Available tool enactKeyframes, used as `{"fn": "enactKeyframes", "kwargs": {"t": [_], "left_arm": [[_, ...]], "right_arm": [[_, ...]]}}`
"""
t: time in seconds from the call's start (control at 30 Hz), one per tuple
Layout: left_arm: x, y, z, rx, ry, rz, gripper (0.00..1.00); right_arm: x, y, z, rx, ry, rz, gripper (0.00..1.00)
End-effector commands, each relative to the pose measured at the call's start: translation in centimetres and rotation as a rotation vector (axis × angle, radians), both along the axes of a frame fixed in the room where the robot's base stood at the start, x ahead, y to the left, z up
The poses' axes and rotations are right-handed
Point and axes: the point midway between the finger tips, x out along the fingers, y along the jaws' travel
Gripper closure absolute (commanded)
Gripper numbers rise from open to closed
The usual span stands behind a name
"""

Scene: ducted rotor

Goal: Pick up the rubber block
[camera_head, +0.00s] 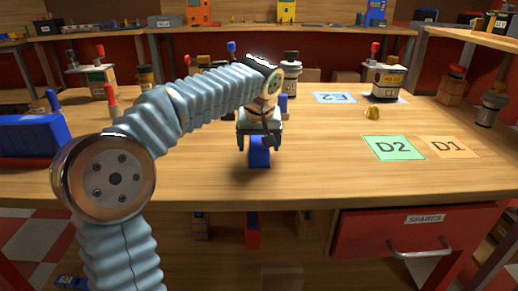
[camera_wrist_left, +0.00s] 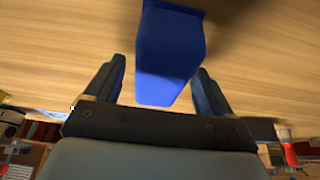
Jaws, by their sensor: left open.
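A blue block (camera_head: 259,157), which appears to be the rubber block, stands on the wooden table near its front edge. My left gripper (camera_head: 259,142) is above it, pointing down, with its fingers apart. In the left wrist view the blue block (camera_wrist_left: 170,55) shows between the two open fingers of the left gripper (camera_wrist_left: 160,78), with gaps on both sides. The gripper hides the block's top in the head view. I cannot tell how far down the fingers reach along it. My right gripper is not in view.
A green D2 card (camera_head: 393,148) and an orange D1 card (camera_head: 448,147) lie to the right. A small yellow piece (camera_head: 372,113) lies behind them. Several bottles stand at the back. The front right tabletop is clear.

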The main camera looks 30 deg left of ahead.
Motion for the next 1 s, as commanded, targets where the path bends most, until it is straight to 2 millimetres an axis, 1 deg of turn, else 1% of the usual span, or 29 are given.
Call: {"fn": "enactKeyframes", "kwargs": {"t": [0.9, 0.93, 1.0], "left_arm": [[-0.02, -0.01, -0.44, 0.0, 0.0, 0.0, 0.17], [-0.01, -0.01, -0.44, 0.0, 0.0, 0.0, 0.19], [-0.01, -0.01, -0.44, 0.0, 0.0, 0.0, 0.29]], "right_arm": [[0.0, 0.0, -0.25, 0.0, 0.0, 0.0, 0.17], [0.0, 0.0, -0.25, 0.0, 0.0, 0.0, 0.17], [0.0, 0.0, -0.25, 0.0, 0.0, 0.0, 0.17]]}}
